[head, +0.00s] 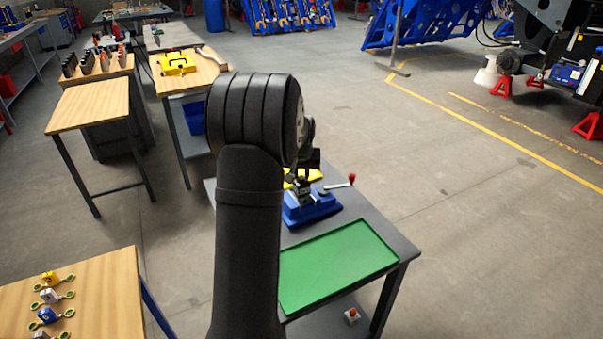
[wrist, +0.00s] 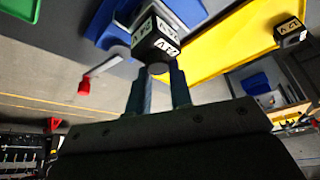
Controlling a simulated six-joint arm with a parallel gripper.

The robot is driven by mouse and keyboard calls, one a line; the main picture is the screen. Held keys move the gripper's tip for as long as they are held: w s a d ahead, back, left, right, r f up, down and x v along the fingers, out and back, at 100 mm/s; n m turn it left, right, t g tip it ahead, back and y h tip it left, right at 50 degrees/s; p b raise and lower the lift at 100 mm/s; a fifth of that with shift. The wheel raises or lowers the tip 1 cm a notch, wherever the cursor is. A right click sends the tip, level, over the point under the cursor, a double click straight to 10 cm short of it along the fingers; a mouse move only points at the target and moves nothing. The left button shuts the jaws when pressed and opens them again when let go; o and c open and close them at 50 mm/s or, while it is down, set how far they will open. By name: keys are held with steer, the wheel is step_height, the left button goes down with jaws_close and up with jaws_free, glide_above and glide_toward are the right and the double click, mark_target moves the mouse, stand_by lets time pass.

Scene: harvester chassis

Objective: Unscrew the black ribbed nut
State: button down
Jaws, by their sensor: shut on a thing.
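In the wrist view, my gripper (wrist: 158,82) has its two fingers on either side of a small round dark-grey piece (wrist: 158,68), at the near end of a black block (wrist: 155,38) with white "24V" labels. It sits where the black ribbed nut is gripped; its ribs cannot be made out. The block stands in a blue clamp (wrist: 108,27) with a red-tipped lever (wrist: 84,86). In the head view, the blue clamp (head: 312,210) stands on the grey table behind my arm, which hides most of my gripper and the nut.
A green mat (head: 340,262) lies on the table's near part, empty. A yellow tray (wrist: 235,40) is beside the clamp, with another labelled black block (wrist: 290,32) at it. The lever's red knob (head: 352,178) sticks out to the right.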

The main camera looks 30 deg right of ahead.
steer(key=shift+n+t+y, duration=0.3)
steer(key=shift+n+y, duration=0.5)
steer(key=shift+n, duration=1.5)
steer(key=shift+n+y, duration=0.3)
steer(key=shift+n, duration=0.5)
steer(key=n+y, duration=0.1)
steer(key=n, duration=0.2)
steer(key=shift+n, duration=0.4)
steer(key=n+y, duration=0.1)
steer(key=n, duration=0.2)
steer(key=shift+y, duration=0.3)
steer(key=shift+n+g+y, duration=0.3)
steer(key=shift+n+g, duration=0.2)
steer(key=shift+n, duration=0.4)
